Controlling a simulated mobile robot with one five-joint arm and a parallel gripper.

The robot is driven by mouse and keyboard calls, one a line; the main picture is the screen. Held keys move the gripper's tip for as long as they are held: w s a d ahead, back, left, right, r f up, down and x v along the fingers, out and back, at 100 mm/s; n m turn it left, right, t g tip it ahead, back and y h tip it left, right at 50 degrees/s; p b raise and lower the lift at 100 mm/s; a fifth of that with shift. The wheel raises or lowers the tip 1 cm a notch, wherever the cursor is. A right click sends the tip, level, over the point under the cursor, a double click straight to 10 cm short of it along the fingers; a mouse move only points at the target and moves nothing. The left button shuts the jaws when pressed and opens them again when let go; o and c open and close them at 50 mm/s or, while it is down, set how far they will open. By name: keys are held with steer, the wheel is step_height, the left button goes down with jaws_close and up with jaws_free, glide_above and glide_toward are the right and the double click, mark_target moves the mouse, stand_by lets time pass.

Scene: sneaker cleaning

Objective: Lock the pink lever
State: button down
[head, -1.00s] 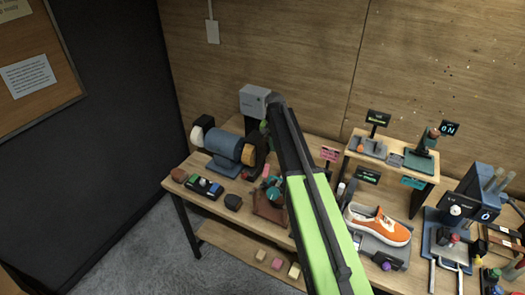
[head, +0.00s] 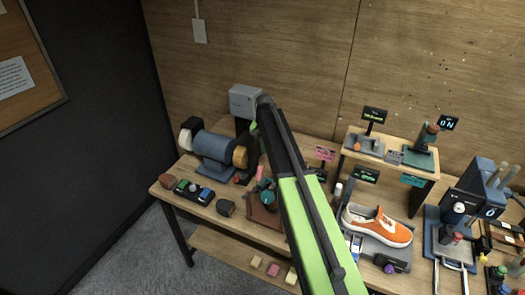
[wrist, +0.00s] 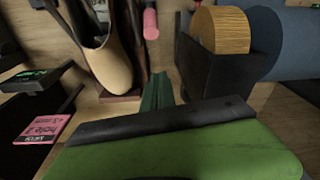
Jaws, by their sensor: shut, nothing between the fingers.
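The pink lever (head: 259,173) shows as a small pink upright piece left of my arm in the head view, by the brown and teal fixture (head: 264,205). In the wrist view a pink cylinder (wrist: 150,23), which looks like the lever's grip, stands beyond my fingertips, slightly left of them. My gripper (wrist: 158,92) is shut and empty, its green fingers together. There is a visible gap between the fingers and the pink cylinder. In the head view my arm hides most of the gripper and part of the fixture. Whether the lever is locked I cannot tell.
A blue bench motor (head: 215,145) with a tan wheel (head: 240,157) stands left of my arm; the wheel (wrist: 222,28) is close right in the wrist view. A tan shoe-shaped form (wrist: 105,65) and a pink sign (wrist: 40,130) are at left. An orange sneaker (head: 380,225) lies right.

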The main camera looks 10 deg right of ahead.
mark_target(258, 178)
step_height(258, 178, down, 7)
steer(key=b, duration=0.5)
steer(key=s, duration=0.1)
steer(key=s+a+r+p, duration=0.1)
steer(key=r, duration=0.1)
steer(key=shift+s+a+r+p, duration=0.15)
steer(key=shift+s+a+p, duration=0.1)
steer(key=shift+s+p, duration=0.15)
steer(key=shift+a, duration=0.15)
